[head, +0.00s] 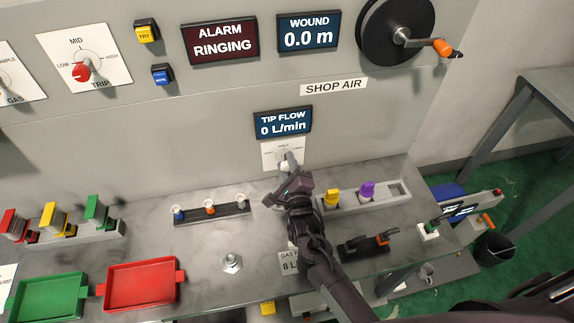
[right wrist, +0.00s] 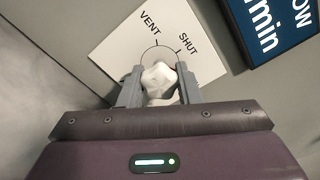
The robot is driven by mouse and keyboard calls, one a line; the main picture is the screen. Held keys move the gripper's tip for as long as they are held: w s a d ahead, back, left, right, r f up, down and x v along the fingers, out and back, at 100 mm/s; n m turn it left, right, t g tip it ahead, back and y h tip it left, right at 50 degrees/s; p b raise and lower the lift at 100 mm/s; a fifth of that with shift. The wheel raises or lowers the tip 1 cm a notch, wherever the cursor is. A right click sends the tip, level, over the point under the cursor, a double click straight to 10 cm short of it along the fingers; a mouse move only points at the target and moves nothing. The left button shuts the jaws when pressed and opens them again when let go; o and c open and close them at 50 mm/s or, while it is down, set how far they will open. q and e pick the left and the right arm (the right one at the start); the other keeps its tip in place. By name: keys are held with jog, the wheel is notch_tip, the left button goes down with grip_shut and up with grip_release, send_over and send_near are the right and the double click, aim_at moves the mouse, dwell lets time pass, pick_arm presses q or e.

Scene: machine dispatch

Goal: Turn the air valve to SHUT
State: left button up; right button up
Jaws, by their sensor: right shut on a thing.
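The air valve's light grey knob (right wrist: 159,80) sits on a white plate (right wrist: 130,42) marked VENT and SHUT in the right wrist view. In the head view the plate (head: 271,152) is on the panel under the TIP FLOW display (head: 283,122), which reads 0 L/min. My right gripper (right wrist: 160,88) is shut on the knob, one finger on each side. In the head view the right gripper (head: 287,172) covers much of the plate. The knob's pointing direction is hard to tell. My left gripper is not in view.
The bench below holds a holder with a yellow (head: 332,197) and a purple piece (head: 367,189), a small rack (head: 212,213), a nut (head: 232,262), a red tray (head: 141,284) and a green tray (head: 48,298). A crank wheel (head: 397,30) is at upper right. The alarm sign (head: 220,41) reads RINGING.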

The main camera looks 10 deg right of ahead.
jog(key=shift+n, duration=1.3)
jog(key=n+b, duration=0.1)
jog(key=n, duration=0.2)
jog(key=shift+n, duration=0.3)
jog(key=n, duration=0.5)
jog(key=shift+n, duration=0.4)
jog(key=o, duration=1)
jog(key=shift+c, duration=0.2)
